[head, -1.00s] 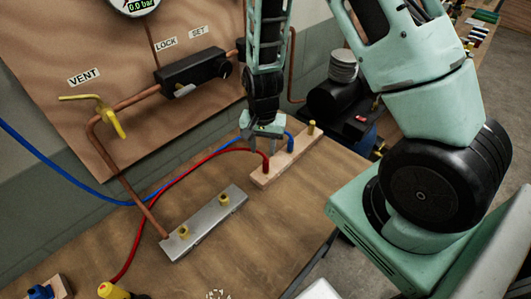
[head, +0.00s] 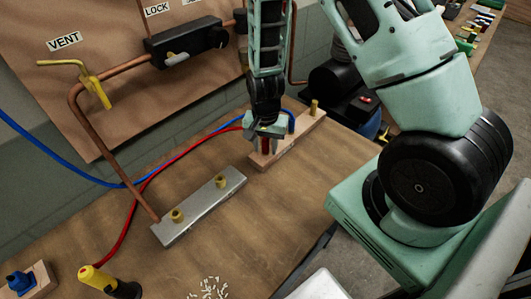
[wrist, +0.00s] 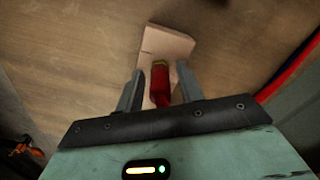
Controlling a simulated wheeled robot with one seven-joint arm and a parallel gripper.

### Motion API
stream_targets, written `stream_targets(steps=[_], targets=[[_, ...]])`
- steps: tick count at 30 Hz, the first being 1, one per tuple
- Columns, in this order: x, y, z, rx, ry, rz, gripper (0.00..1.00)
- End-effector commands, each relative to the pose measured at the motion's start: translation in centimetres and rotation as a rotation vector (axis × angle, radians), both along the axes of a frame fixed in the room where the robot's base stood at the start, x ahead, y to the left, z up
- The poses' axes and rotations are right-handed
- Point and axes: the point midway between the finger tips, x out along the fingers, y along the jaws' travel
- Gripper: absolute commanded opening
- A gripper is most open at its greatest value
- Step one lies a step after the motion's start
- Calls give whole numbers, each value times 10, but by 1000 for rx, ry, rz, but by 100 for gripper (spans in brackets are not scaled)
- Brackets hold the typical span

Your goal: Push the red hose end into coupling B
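The red hose end (head: 265,146) stands upright at the near end of a wooden holder block (head: 287,147). My gripper (head: 264,148) is lowered over it from above. In the wrist view my fingers (wrist: 158,92) stand on either side of the red hose end (wrist: 160,82), with a gap visible on both sides, so they are open around it. A grey metal block (head: 200,208) carries two brass couplings, one nearer (head: 177,215) and one farther (head: 221,181). No letter is readable on either, so I cannot tell which is B.
The blue hose (head: 60,165) runs to the wooden block behind my gripper. A brass peg (head: 314,107) stands at the block's far end. A yellow-handled tool (head: 96,278) and white scraps (head: 208,289) lie near the front. Bare table separates the two blocks.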

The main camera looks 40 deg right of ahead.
Motion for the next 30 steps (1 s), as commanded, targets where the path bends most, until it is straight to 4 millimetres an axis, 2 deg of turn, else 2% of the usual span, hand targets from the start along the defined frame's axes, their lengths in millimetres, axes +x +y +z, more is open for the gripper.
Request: stream_targets(steps=[8,9,12,13,30], targets=[[0,0,-2,0,-1,0,37],[0,0,-2,0,-1,0,32],[0,0,-2,0,-1,0,4],[0,0,-2,0,-1,0,0],[0,0,8,0,-1,0,0]])
